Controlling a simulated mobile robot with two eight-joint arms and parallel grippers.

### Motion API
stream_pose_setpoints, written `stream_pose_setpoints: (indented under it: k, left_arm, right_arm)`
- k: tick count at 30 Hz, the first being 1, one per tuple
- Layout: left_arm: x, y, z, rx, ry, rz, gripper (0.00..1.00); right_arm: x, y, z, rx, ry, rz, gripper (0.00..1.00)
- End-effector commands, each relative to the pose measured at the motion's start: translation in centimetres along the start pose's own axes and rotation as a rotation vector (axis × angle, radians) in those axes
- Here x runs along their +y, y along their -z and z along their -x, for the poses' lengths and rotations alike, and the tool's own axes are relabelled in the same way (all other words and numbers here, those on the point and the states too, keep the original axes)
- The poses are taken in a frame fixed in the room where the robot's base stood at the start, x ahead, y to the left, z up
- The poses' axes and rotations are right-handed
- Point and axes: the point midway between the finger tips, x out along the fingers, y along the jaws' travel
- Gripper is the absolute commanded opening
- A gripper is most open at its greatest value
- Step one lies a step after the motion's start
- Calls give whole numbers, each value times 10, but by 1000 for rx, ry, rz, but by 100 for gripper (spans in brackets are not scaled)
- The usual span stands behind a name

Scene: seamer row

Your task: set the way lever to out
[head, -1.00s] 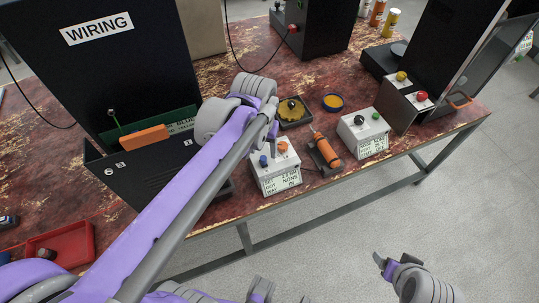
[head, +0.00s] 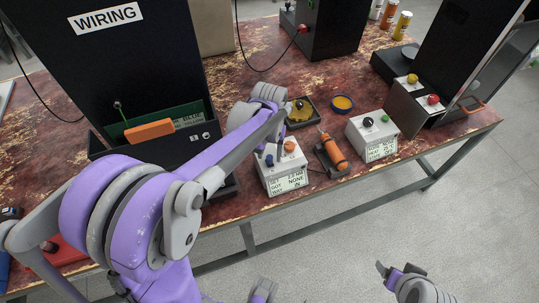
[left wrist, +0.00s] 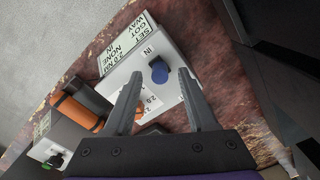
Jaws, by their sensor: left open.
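The way lever, a blue-tipped lever (head: 269,159), stands on a small white control box (head: 285,180). The box's display reads SET 2.0 NM, GOT NONE, WAY IN. In the left wrist view the blue lever (left wrist: 159,70) is beside the label IN. An orange knob (head: 290,146) sits on the same box, by a number scale. My left gripper (left wrist: 160,76) is open over the box, its fingertips on either side of the blue lever; contact cannot be told. My right gripper (head: 384,270) is at the lower right, away from the table; its opening is unclear.
An orange driver (head: 333,150) lies in a dark cradle right of the box. A second white box (head: 372,136) with black and green knobs stands further right. The black WIRING cabinet (head: 125,70) is at left. Floor is clear in front.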

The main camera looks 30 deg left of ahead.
Motion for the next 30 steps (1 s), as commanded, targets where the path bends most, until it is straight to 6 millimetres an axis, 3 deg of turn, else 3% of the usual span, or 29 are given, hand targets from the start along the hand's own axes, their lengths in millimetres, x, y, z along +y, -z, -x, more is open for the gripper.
stream_pose_setpoints:
  k: [12,21,30]
  left_arm:
    - [0,0,-10,0,0,0,57]
    - [0,0,-10,0,0,0,3]
    - [0,0,-9,1,0,0,0]
  right_arm:
    - [0,-1,-1,0,0,0,74]
    - [0,0,-1,0,0,0,74]
    - [0,-1,-1,0,0,0,74]
